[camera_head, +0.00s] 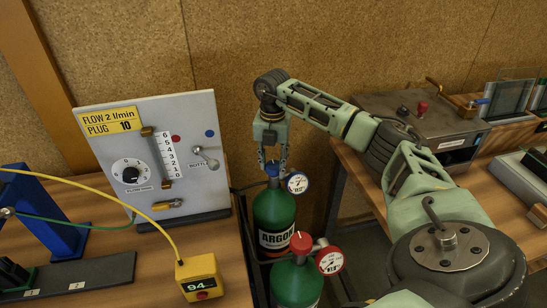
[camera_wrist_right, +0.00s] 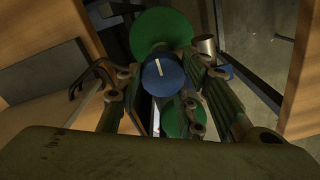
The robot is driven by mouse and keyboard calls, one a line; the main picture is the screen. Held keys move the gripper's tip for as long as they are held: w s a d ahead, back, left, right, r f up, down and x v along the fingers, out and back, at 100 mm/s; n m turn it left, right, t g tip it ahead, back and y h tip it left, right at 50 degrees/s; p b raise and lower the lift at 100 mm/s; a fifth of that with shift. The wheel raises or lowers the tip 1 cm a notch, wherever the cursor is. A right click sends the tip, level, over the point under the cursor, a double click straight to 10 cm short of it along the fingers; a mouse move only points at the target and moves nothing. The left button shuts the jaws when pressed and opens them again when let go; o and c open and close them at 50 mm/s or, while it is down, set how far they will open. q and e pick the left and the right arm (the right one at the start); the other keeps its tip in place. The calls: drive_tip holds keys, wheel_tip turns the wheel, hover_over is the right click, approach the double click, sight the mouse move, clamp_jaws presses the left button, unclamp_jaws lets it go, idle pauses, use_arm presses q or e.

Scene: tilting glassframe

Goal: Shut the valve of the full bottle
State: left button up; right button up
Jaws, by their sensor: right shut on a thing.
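Two green bottles stand in a dark rack beside the table. The rear bottle (camera_head: 273,213), marked ARGON, has a blue valve knob (camera_head: 272,169) and a blue-rimmed gauge (camera_head: 297,182). The front bottle (camera_head: 296,283) has a red knob (camera_head: 301,243) and a red-rimmed gauge (camera_head: 330,260). I cannot read either gauge's needle. My right gripper (camera_head: 273,161) points down over the rear bottle, shut on the blue knob. In the right wrist view the blue knob (camera_wrist_right: 163,73), with a white mark, sits between the fingers. My left gripper is not in view.
A panel (camera_head: 205,130) with a dial and flow scale stands on the left table. A yellow meter (camera_head: 199,277) reading 94 and a blue stand (camera_head: 48,215) are there too. A grey metal box (camera_head: 425,125) sits on the right bench. The front bottle's red gauge is close to my right arm.

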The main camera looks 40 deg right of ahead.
sight(271, 165)
drive_tip(key=o, duration=0.8)
drive_tip(key=shift+w+a, duration=0.1)
drive_tip(key=shift+a, duration=0.05)
drive_tip(key=shift+c, duration=0.2)
drive_tip(key=shift+o, duration=1.4)
drive_tip(key=shift+w, duration=0.15)
drive_tip(key=shift+r, duration=0.2)
wheel_tip(271, 165, up, 12)
drive_tip(key=shift+f, duration=0.15)
drive_tip(key=shift+f, duration=0.1)
